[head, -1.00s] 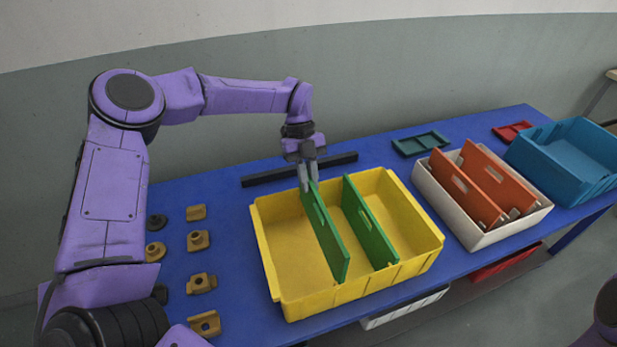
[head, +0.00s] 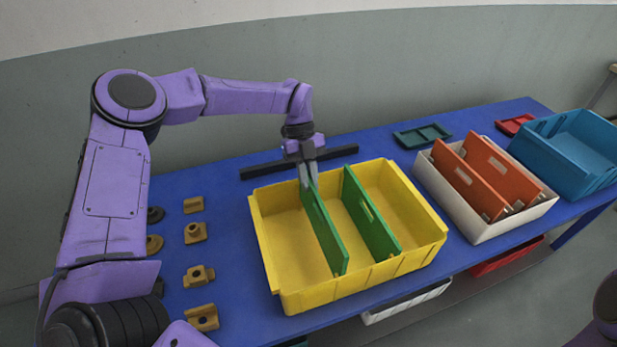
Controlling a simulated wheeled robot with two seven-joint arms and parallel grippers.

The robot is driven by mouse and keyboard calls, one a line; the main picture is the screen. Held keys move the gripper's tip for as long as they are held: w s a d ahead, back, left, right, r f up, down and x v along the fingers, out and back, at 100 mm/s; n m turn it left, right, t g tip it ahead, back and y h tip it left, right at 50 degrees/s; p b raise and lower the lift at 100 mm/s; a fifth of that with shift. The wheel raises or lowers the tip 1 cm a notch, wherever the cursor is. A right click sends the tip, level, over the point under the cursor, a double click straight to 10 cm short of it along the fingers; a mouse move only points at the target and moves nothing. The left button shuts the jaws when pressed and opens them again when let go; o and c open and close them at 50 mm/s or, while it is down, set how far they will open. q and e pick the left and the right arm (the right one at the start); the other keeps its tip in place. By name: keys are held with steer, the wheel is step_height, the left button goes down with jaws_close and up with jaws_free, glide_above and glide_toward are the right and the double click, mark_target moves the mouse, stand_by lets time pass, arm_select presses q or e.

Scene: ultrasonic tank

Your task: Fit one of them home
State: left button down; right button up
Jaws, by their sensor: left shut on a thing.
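A yellow bin (head: 365,284) stands on the blue table with two green divider panels upright across it. My left gripper (head: 309,184) is shut on the far top end of the left green divider (head: 325,232), which stands inside the bin. I cannot tell whether its lower edge is fully seated. The right green divider (head: 370,222) stands in the bin with no gripper on it. A white bin (head: 480,234) to the right holds two orange dividers (head: 470,182), upright and slightly askew. My right gripper is not in view.
A blue bin (head: 580,190) stands at the far right. A black bar (head: 262,171) lies behind the yellow bin. Dark green (head: 422,136) and red (head: 514,124) trays lie at the back. Several tan blocks (head: 198,275) line the left side.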

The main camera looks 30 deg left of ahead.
arm_select(q)
steer(key=shift+f+b, duration=1.55)
steer(key=shift+f, duration=0.8)
steer(key=c, duration=1)
jaws_free()
steer(key=shift+c, duration=0.2)
steer(key=shift+w+a+r, duration=0.15)
steer(key=shift+a+r, duration=0.05)
steer(key=shift+r, duration=0.15)
steer(key=v, duration=0.9)
steer(key=shift+w+a+r+b, duration=0.1)
steer(key=shift+r+b, duration=0.25)
steer(key=shift+b, duration=0.05)
